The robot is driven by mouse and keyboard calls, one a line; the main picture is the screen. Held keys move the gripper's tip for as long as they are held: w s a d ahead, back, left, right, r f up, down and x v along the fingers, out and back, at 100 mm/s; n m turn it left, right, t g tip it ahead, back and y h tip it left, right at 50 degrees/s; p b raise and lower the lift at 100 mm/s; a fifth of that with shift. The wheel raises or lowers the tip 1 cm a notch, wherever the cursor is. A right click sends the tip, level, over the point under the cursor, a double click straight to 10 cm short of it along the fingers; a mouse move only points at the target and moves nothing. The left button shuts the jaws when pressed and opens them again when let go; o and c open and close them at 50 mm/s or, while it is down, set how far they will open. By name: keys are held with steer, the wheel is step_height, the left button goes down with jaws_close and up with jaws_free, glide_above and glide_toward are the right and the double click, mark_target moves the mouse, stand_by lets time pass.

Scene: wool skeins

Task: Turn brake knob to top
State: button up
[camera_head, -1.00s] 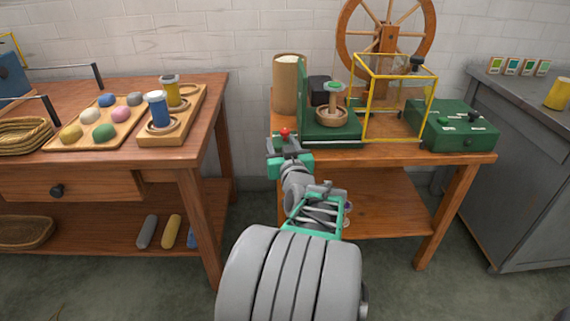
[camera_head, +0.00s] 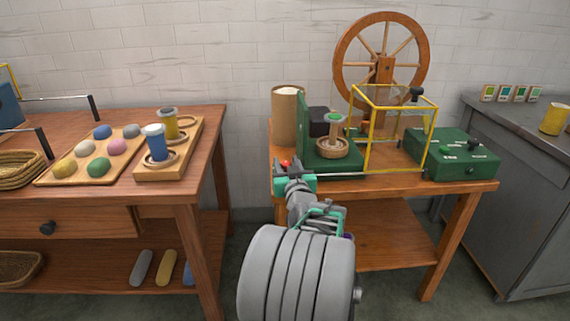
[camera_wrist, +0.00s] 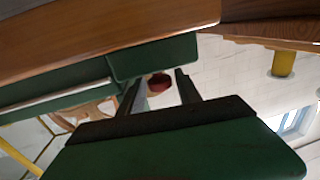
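A small red knob (camera_head: 285,163) shows at the left front of the green wheel machine (camera_head: 333,170) on the right table. No label on it is readable. My gripper (camera_head: 293,181) is at the table's front edge, just below and beside the knob. In the wrist view, the dark red round knob (camera_wrist: 159,83) shows in the gap between the two dark fingers of my gripper (camera_wrist: 157,84). The fingers are apart. I cannot tell whether they touch the knob. The knob's pointing direction cannot be made out.
A yellow frame guard (camera_head: 368,140) stands beside the machine, with a wooden wheel (camera_head: 383,60) behind. A green box (camera_head: 450,163) with dark knobs sits to the right. A brown cylinder (camera_head: 288,115) stands behind left. A gap of floor separates the left table (camera_head: 203,190).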

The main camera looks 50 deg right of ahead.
jaws_close()
